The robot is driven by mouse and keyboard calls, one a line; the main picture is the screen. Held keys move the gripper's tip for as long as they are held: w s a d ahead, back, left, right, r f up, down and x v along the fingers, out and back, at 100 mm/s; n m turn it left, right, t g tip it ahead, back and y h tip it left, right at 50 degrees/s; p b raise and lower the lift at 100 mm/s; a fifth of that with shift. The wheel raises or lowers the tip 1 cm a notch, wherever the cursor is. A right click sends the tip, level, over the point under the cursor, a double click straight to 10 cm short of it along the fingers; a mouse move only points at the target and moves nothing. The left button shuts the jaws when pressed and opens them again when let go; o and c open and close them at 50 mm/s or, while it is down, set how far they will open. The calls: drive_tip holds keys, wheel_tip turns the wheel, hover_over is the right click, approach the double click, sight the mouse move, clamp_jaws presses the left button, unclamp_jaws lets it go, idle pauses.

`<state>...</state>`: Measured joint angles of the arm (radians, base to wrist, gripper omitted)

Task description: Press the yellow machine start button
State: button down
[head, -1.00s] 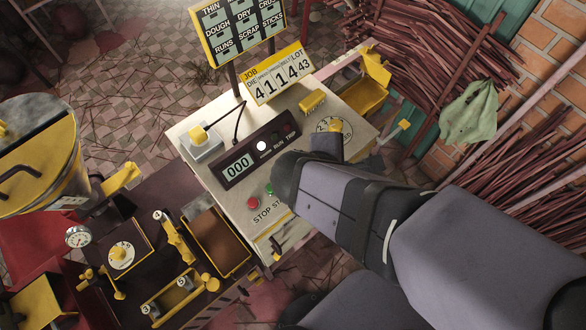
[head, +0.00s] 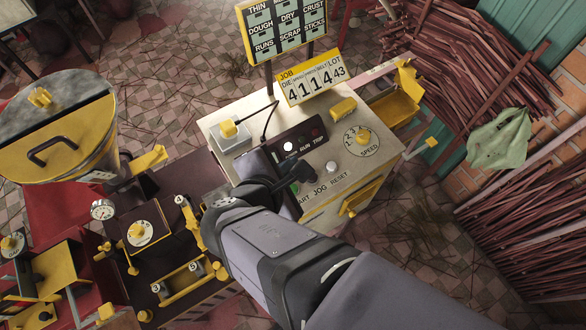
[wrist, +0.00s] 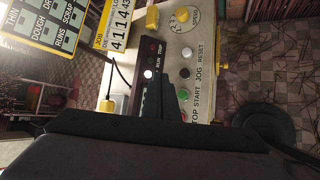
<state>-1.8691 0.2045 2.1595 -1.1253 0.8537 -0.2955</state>
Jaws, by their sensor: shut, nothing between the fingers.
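The control cabinet (head: 230,112) has a cream top and yellow fittings. Its green start button (head: 296,188) is partly hidden behind my gripper in the head view. In the wrist view the green button (wrist: 183,95) shows above the START label, just right of the dark fingers. My gripper (head: 288,184) is shut and empty, over the front edge of the panel beside the green button. It also shows in the wrist view (wrist: 167,88). I cannot tell whether it touches the button.
A black jog button (wrist: 185,73) and white reset button (head: 331,166) sit beside the start button. A dark display housing (head: 299,141) with a lit white lamp lies behind. A yellow speed knob (head: 362,138) is at right. A yellow-lidded drum (head: 60,130) stands at left.

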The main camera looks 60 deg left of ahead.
drive_tip(key=shift+f, duration=0.2)
wheel_tip(320, 180, down, 8)
drive_tip(key=b, duration=0.7)
drive_tip(key=shift+f, duration=0.25)
drive_tip(key=shift+f+b, duration=0.15)
drive_tip(key=shift+b, duration=0.25)
idle(1.4)
drive_tip(key=shift+f+b, duration=0.25)
drive_tip(key=shift+b, duration=0.05)
drive_tip(key=shift+f+b, duration=0.5)
idle(0.9)
drive_tip(key=shift+r, duration=0.15)
drive_tip(key=shift+r+p, duration=0.75)
drive_tip(key=shift+r, duration=0.05)
drive_tip(key=shift+r, duration=0.15)
drive_tip(key=shift+r+p, duration=2.1)
drive_tip(key=shift+r, duration=0.3)
